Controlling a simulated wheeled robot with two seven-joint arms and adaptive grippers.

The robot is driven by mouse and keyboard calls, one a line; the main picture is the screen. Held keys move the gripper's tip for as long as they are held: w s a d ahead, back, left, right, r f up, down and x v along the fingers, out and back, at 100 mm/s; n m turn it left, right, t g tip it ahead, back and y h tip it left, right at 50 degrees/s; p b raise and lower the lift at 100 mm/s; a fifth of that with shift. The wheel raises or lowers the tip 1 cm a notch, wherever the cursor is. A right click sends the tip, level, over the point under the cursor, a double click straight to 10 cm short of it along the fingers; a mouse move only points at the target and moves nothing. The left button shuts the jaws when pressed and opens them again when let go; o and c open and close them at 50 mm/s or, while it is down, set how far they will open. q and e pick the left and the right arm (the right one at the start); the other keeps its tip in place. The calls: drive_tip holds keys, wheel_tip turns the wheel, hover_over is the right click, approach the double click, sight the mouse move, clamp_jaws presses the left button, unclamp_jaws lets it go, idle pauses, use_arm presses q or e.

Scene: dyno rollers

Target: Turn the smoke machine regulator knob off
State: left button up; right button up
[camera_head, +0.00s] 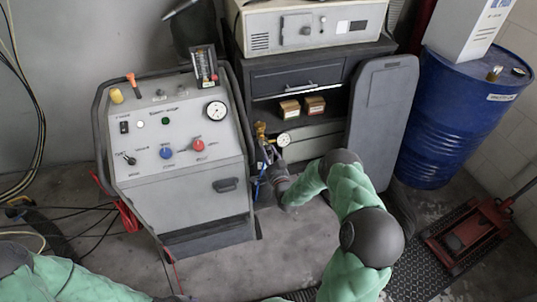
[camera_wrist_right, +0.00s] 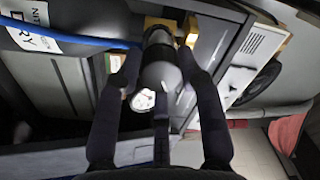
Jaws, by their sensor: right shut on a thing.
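The smoke machine (camera_head: 185,150) is a grey panel unit on the left with knobs and a round gauge. Beside its right side is a brass regulator (camera_head: 261,130) with a small white gauge (camera_head: 284,140). My right gripper (camera_head: 269,153) reaches the regulator from below right. In the right wrist view, a dark round regulator knob (camera_wrist_right: 160,70) lies between the fingers of the right gripper (camera_wrist_right: 160,62), which is shut on it. The gauge face (camera_wrist_right: 143,100) shows just below the knob. My left arm crosses the bottom left of the head view; its gripper is out of sight.
A dark cabinet (camera_head: 352,70) behind holds two small boxes (camera_head: 302,107) and a beige device (camera_head: 310,27) on top. A blue drum (camera_head: 440,110) and a red floor jack (camera_head: 470,235) stand at right. Cables (camera_head: 85,215) lie on the floor at left.

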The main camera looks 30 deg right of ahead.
drive_tip(key=n, duration=0.6)
drive_tip(key=shift+a+n, duration=0.15)
drive_tip(key=shift+n, duration=0.25)
drive_tip(key=n, duration=0.4)
drive_tip(key=shift+f+n, duration=0.1)
drive_tip(key=shift+n, duration=0.3)
drive_tip(key=shift+g, duration=0.3)
drive_tip(key=o, duration=1.1)
drive_tip(key=shift+f, duration=0.1)
drive_tip(key=shift+o, duration=0.2)
drive_tip(key=shift+s, duration=0.1)
drive_tip(key=v, duration=1.1)
drive_tip(key=shift+s, duration=0.45)
